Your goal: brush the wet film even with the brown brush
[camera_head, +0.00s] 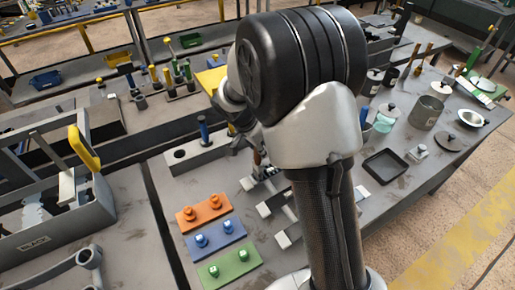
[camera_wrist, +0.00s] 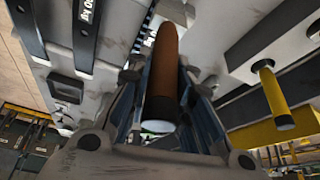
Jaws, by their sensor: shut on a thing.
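My gripper (camera_head: 247,143) is low over the bench in the head view, largely hidden behind my own arm. In the wrist view my gripper (camera_wrist: 160,112) is shut on the brown brush (camera_wrist: 161,72). The brush's brown handle, with a dark end, stands between the two fingers. In the head view a small part of the brown brush (camera_head: 257,158) shows below the fingers. Its bristles are not clear, and I cannot tell whether it touches anything. I cannot make out the wet film in either view.
Orange (camera_head: 204,212), blue (camera_head: 214,238) and green (camera_head: 229,264) plates with knobs lie at the bench front. A grey block with holes (camera_head: 196,157) stands left of my gripper. A black tray (camera_head: 385,167) and a grey pot (camera_head: 426,113) are to the right.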

